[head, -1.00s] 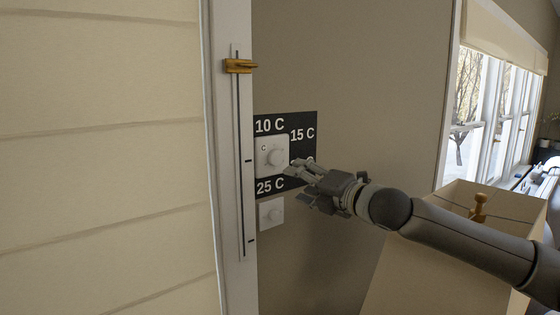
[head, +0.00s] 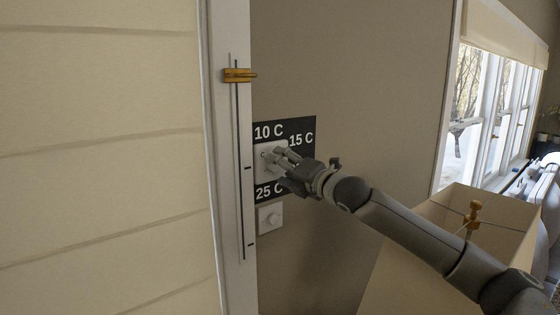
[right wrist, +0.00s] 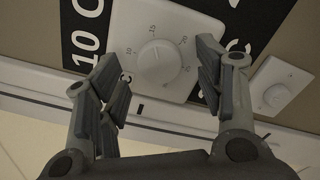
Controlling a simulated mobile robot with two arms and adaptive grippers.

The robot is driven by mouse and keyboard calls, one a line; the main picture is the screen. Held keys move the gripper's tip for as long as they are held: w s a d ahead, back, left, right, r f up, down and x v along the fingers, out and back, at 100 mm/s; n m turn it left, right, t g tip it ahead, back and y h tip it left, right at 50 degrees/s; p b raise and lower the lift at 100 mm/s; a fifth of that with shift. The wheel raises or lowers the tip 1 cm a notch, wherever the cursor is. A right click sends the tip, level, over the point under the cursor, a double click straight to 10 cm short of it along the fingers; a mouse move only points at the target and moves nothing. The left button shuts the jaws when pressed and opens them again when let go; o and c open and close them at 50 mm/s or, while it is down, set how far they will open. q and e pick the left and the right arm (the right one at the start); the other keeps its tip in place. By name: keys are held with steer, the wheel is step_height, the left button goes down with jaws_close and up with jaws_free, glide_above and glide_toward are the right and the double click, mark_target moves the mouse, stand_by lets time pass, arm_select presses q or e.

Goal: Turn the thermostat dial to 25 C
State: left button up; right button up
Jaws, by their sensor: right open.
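The white thermostat (head: 266,150) is on the beige wall, on a black panel (head: 300,127) lettered 10 C, 15 C and 25 C. Its round white dial (right wrist: 158,63) shows in the right wrist view, ringed by a small printed scale. The pointer is too faint to read. My right gripper (head: 277,162) is open in front of the thermostat and covers most of the dial in the head view. In the right wrist view its fingers are apart, one to each side of the dial, with gaps between. Contact cannot be told. My left gripper is out of view.
A smaller white knob plate (head: 270,219) is on the wall below the panel. A white vertical track (head: 242,190) with a brass slider (head: 239,75) stands left of it. A lampshade-like beige box (head: 420,245) is at lower right, near my right arm.

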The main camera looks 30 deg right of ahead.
steer(key=shift+w, duration=0.6)
steer(key=shift+c, duration=0.4)
steer(key=c, duration=1)
steer(key=shift+p, duration=0.3)
steer(key=shift+a+f+m+p, duration=0.1)
steer(key=shift+m+p, duration=3.9)
steer(key=shift+m, duration=7.8)
